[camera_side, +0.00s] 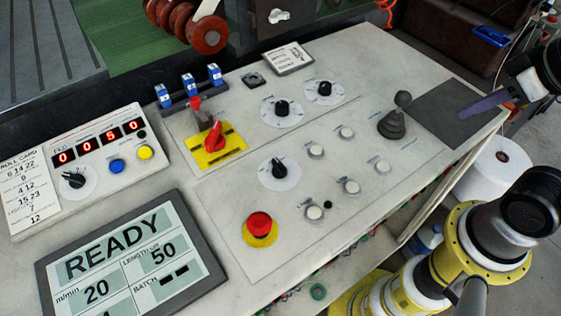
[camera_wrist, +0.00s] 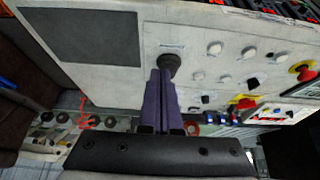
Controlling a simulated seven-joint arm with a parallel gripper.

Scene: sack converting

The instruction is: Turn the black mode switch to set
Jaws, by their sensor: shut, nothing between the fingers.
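Several black rotary knobs with pale round dials sit on the grey panel, and their labels are too small to read, so I cannot tell for certain which is the mode switch. One black knob (camera_side: 75,180) is on the counter box at the left, below red digits. Other black knobs are at the back middle (camera_side: 282,108), the back right (camera_side: 325,88) and the centre (camera_side: 279,168). My gripper (camera_side: 466,109), with purple fingers, is shut and empty above the dark pad at the panel's right end, far from the counter box. It also shows in the wrist view (camera_wrist: 163,74).
A black joystick (camera_side: 393,122) stands left of my gripper. A red lever (camera_side: 213,136) rises from a yellow plate. A red stop button (camera_side: 260,225), white buttons (camera_side: 316,151) and the READY screen (camera_side: 130,255) fill the panel. The dark pad (camera_side: 440,110) is bare.

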